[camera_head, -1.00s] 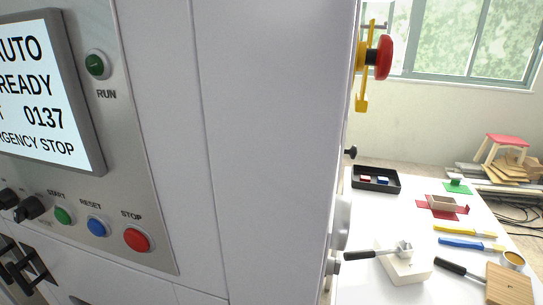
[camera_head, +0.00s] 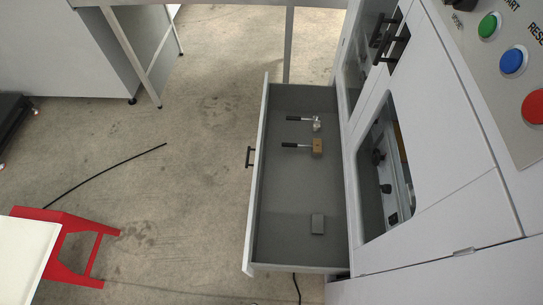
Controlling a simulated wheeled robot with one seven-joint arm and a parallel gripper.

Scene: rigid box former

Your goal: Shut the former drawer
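The former drawer (camera_head: 283,226) is pulled far out from the lower part of the white machine. Its grey interior is open to view. Its white front panel (camera_head: 254,200) faces left and carries a black handle (camera_head: 250,157) on its outer face. Inside lie two tools with black handles: one with a metal head (camera_head: 316,124) and a mallet with a wooden head (camera_head: 317,146). A small grey block (camera_head: 318,223) lies near the drawer's near end. My gripper is not in view.
The machine body (camera_head: 450,235) with its buttons and a window opening stands at right. A red stool frame (camera_head: 75,240) is at lower left. A black cable (camera_head: 105,177) lies on the floor. Bare floor is free left of the drawer.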

